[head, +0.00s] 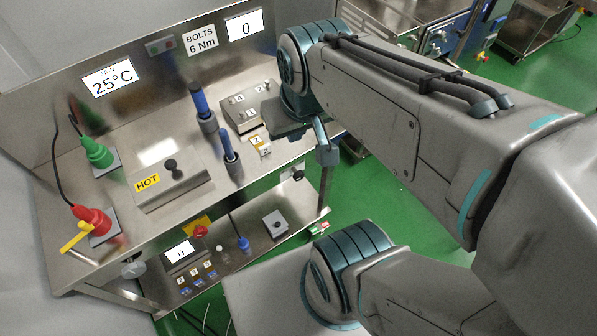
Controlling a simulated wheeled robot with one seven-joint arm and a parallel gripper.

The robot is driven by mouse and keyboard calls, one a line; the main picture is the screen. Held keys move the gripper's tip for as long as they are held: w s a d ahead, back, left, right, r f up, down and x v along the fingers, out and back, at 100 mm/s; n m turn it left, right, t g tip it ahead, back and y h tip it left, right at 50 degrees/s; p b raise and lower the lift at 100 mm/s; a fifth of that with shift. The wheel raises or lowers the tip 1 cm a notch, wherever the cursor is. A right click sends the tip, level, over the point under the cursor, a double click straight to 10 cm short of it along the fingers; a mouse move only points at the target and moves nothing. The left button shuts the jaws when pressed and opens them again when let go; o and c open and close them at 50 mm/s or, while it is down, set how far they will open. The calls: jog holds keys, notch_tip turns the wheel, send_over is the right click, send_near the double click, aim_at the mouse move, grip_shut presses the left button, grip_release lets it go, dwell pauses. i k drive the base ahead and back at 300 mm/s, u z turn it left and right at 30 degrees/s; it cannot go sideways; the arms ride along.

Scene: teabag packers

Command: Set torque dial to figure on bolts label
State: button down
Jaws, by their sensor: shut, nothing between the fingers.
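The bolts label (201,40) on the back panel reads "BOLTS 6 Nm". A white display (245,25) to its right reads 0. No dial is plainly marked as torque. A small dark knob (298,175) sits on the lower front at the right; its setting is too small to read. A grey box (249,108) on the bench top carries small number tags including 4, 2 and 1. My gripper (327,156) is shut and empty, pointing down near the bench's right end, right of the box and above the dark knob in the picture. My wrist hides part of the bench there.
Blue-handled tools (200,103) stand upright mid-bench. A lower panel has a display (180,252) reading 0.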

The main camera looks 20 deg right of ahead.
aim_at(298, 175)
jog(key=z, duration=1.35)
jog(key=k, duration=0.95)
jog(key=u, duration=1.05)
jog(key=i, duration=0.5)
